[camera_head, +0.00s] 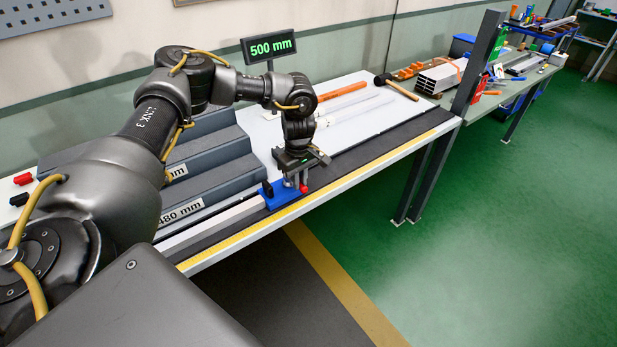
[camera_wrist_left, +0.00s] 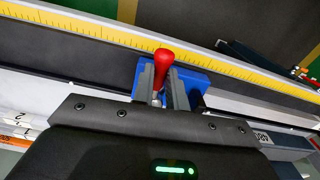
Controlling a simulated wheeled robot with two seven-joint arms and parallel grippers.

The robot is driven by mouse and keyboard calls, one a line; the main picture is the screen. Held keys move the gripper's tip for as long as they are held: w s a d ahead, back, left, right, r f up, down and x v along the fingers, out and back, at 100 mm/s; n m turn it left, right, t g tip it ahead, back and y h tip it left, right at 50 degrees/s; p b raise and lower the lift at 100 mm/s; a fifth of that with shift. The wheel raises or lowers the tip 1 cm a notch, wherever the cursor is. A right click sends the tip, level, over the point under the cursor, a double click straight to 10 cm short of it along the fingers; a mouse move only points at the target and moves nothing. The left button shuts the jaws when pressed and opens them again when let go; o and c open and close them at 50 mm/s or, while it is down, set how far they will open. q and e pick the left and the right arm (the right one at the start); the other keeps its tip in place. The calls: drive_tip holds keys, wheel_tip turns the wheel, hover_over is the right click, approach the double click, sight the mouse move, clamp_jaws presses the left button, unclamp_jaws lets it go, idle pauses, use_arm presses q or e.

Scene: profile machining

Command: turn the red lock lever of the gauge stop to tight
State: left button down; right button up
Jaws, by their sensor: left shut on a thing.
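The gauge stop is a blue block (camera_head: 280,196) on the rail at the front edge of the bench, below the 500 mm display. In the left wrist view its blue body (camera_wrist_left: 198,80) shows behind the fingers. Its red lock lever shows beside the gripper in the head view (camera_head: 304,187) and between the fingertips in the left wrist view (camera_wrist_left: 163,60). My left gripper (camera_head: 298,178) points down over the stop, and its two fingers (camera_wrist_left: 165,88) are shut on the red lever. The lever's lower end is partly hidden by the fingers. My right gripper is in neither view.
A yellow scale (camera_head: 335,177) runs along the bench's front edge. Grey stepped blocks (camera_head: 205,150) with mm labels stand left of the stop. A mallet (camera_head: 400,88) and an orange bar (camera_head: 342,92) lie farther back. A dark post (camera_head: 478,65) stands at the bench's far end.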

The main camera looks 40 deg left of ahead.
use_arm(q)
drive_tip(key=shift+s+a+m, duration=0.1)
drive_tip(key=shift+s+m, duration=0.05)
drive_tip(key=shift+m, duration=0.25)
drive_tip(key=c, duration=1.4)
unclamp_jaws()
drive_tip(key=shift+s, duration=0.1)
drive_tip(key=shift+r, duration=0.2)
wheel_tip(320, 180, up, 10)
drive_tip(key=b, duration=0.2)
drive_tip(key=shift+r, duration=0.25)
